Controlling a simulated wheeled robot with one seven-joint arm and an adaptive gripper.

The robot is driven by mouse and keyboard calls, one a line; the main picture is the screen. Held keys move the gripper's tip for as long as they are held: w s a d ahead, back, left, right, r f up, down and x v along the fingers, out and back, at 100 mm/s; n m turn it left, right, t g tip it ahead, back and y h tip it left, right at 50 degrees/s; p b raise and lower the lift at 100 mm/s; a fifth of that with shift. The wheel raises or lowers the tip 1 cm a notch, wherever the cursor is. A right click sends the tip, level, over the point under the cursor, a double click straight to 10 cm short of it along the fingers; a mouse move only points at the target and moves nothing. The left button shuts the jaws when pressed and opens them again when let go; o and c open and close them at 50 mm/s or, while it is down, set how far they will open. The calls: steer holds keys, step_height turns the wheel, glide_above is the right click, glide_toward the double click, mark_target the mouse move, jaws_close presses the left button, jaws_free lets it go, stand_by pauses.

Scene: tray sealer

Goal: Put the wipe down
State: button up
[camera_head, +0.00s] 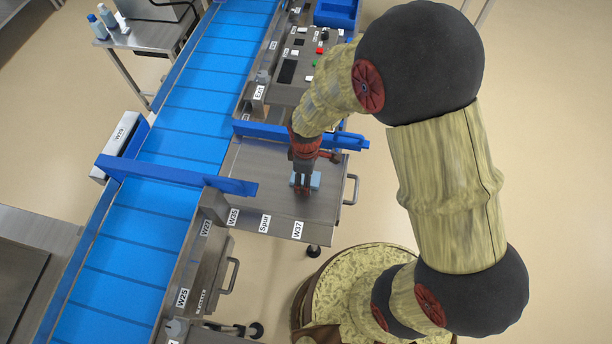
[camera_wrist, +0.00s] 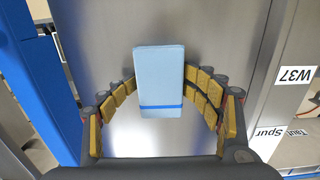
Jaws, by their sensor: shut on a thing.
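The wipe is a light blue folded block (camera_wrist: 160,75) with a darker blue stripe, in the middle of the wrist view between my fingers. In the head view the wipe (camera_head: 315,181) shows as a small pale blue patch at my fingertips. My gripper (camera_head: 302,184) is shut on the wipe, pointing down over the steel surface marked W37 (camera_head: 270,195). My gripper's yellow-padded fingers (camera_wrist: 163,88) reach to both sides of the wipe. I cannot tell whether the wipe touches the steel or is just above it.
A blue belt conveyor (camera_head: 140,230) runs along the left of the steel surface. A blue rail (camera_head: 180,173) crosses the belt. A control panel (camera_head: 300,65) stands behind. A handle (camera_head: 351,189) sticks out at the surface's right side. The steel around the wipe looks clear.

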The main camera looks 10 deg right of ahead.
steer(key=shift+o, duration=1.1)
steer(key=shift+s+d+f, duration=0.1)
steer(key=shift+s+f, duration=0.15)
steer(key=shift+r, duration=0.15)
steer(key=shift+r+p, duration=0.3)
steer(key=s+d+r+m+t+p, duration=0.1)
steer(key=s+d+r+m, duration=0.15)
steer(key=r, duration=1.15)
steer(key=s+d+r+m+t, duration=0.15)
steer(key=d+r+m, duration=0.25)
steer(key=r, duration=0.9)
steer(key=s+d+r+m+t, duration=0.3)
steer(key=s+d+r+m, duration=0.2)
steer(key=s+r+m, duration=0.2)
steer(key=shift+d+v, duration=0.2)
steer(key=shift+v, duration=0.75)
steer(key=shift+s+m, duration=0.1)
steer(key=shift+m, duration=0.15)
